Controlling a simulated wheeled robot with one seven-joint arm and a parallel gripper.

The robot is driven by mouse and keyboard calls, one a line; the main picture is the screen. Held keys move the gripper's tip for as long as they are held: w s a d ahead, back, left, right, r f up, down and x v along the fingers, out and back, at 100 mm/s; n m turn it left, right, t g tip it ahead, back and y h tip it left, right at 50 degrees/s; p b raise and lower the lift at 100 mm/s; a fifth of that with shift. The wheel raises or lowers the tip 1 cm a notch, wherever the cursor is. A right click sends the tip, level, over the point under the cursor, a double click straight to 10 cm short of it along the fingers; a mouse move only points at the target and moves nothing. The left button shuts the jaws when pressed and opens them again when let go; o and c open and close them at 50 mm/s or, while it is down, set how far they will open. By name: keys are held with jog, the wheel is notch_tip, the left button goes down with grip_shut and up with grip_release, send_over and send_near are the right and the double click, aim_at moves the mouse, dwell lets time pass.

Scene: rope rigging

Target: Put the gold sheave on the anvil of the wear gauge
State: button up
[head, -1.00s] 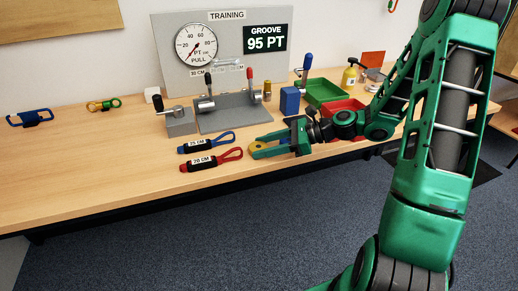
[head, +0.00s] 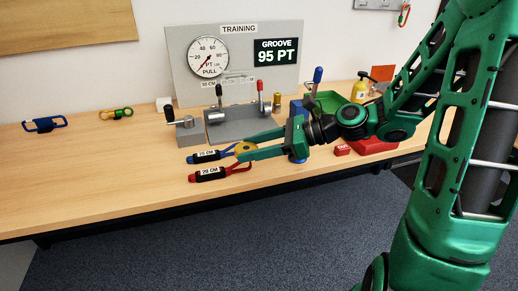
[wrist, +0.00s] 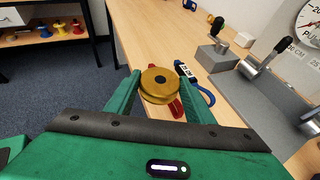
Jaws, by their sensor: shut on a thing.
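The gold sheave (head: 245,148) is a thick grooved disc with a dark centre hole. My gripper (head: 243,147) is shut on it, one finger on each side, and holds it near the loop ends of two rope slings. In the wrist view, the sheave (wrist: 160,80) sits between the fingertips, flat face visible. A small grey block (head: 190,134) with a silver cylinder and black-knobbed lever stands behind and to the left. A grey panel (head: 185,75) bears a round dial and a "GROOVE 95 PT" display. I cannot tell which part is the gauge's anvil.
A blue sling (head: 207,156) and a red sling (head: 207,174) lie by the sheave. A grey base (head: 228,128) with levered fittings stands behind. The bench's left part is mostly clear.

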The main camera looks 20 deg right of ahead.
jog(key=shift+s+a+r, duration=0.2)
jog(key=shift+a+r, duration=0.1)
jog(key=shift+a, duration=0.1)
jog(key=w+d+r+m+t+h, duration=0.1)
jog(key=w+d+m+t+h, duration=0.7)
jog(key=w+d, duration=0.7)
jog(key=shift+m+g, duration=0.5)
jog(key=shift+g, duration=0.1)
jog(key=d+f, duration=0.2)
jog(key=d, duration=0.2)
jog(key=w+d+f, duration=0.1)
jog(key=d+f, duration=0.1)
jog(key=d, duration=0.2)
jog(key=d+f, duration=0.2)
jog(key=d, duration=0.3)
jog(key=shift+w+f, duration=0.15)
jog(key=shift+d+f, duration=0.2)
jog(key=shift+f, duration=1.95)
jog(key=o, duration=1)
jog(key=shift+f, duration=0.1)
jog(key=shift+o, duration=0.5)
